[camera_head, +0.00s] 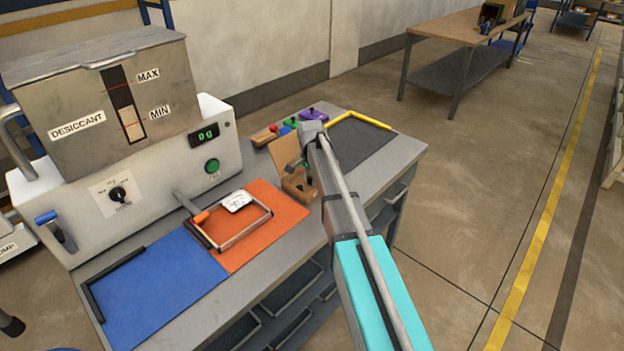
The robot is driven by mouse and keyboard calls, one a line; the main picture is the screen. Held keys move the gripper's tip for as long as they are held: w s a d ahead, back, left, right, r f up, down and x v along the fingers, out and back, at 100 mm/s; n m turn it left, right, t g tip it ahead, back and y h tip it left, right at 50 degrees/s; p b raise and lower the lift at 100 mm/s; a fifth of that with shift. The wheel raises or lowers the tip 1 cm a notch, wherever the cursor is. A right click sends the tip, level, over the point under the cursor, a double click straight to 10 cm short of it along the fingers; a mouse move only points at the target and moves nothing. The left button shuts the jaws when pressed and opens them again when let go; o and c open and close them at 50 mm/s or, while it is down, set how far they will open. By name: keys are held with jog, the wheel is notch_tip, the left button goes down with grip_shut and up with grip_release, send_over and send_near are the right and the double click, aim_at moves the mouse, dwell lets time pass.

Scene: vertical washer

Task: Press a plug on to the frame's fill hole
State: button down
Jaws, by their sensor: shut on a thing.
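The metal frame (247,231) lies on the orange mat (285,203) in the middle of the bench. A white label card (236,201) sits at its far side and an orange piece (200,217) at its left corner. The fill hole is too small to make out. My gripper (306,177) is at the small cardboard box (290,150), right of the frame and apart from it. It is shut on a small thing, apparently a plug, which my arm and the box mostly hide.
The desiccant machine (150,165) stands along the bench's back left. A blue mat (155,295) with a dark bar lies at front left. A dark mat (362,145) with a yellow bracket (360,118) lies right. Several coloured clamps (291,122) sit behind the box.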

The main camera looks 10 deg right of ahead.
jog(key=shift+r, duration=0.1)
jog(key=shift+r+p, duration=4.4)
jog(key=shift+p, duration=0.1)
jog(key=shift+s, duration=0.2)
